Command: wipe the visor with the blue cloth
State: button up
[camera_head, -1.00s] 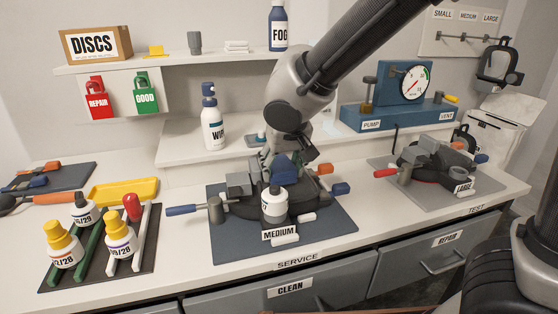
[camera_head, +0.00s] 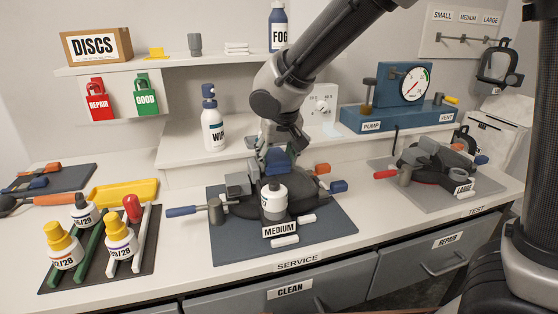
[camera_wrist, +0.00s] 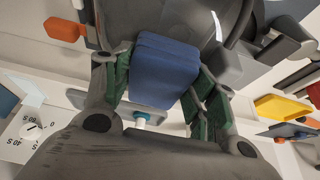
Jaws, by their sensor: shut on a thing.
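My gripper (camera_head: 276,156) is shut on the blue cloth (camera_wrist: 165,72), a thick folded block between the green-padded fingers in the wrist view. The cloth also shows in the head view (camera_head: 279,163), over the back of the clamped mask marked MEDIUM (camera_head: 238,207). In the wrist view a dark smooth surface (camera_wrist: 165,17), apparently the visor, lies just beyond the cloth. I cannot tell whether they touch. A white bottle-like part (camera_head: 272,201) at the mask's front hides some of it, and my gripper and cloth cover more.
A spray bottle (camera_head: 212,122) stands on the step behind, left of my arm. A rack of small bottles (camera_head: 140,250) and a yellow tray (camera_head: 126,193) are at left. The pump unit (camera_head: 400,112) and another clamped mask, LARGE (camera_head: 435,172), are at right.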

jog(key=shift+s+d+r, duration=0.1)
jog(key=shift+s+d, duration=0.1)
jog(key=shift+s, duration=0.7)
jog(key=shift+s+d, duration=0.25)
jog(key=shift+s, duration=0.65)
jog(key=shift+s+d+r, duration=0.1)
jog(key=shift+s+d, duration=0.1)
jog(key=shift+s, duration=0.7)
notch_tip(320, 180, up, 6)
jog(key=shift+w, duration=0.1)
notch_tip(320, 180, up, 3)
jog(key=shift+f, duration=0.1)
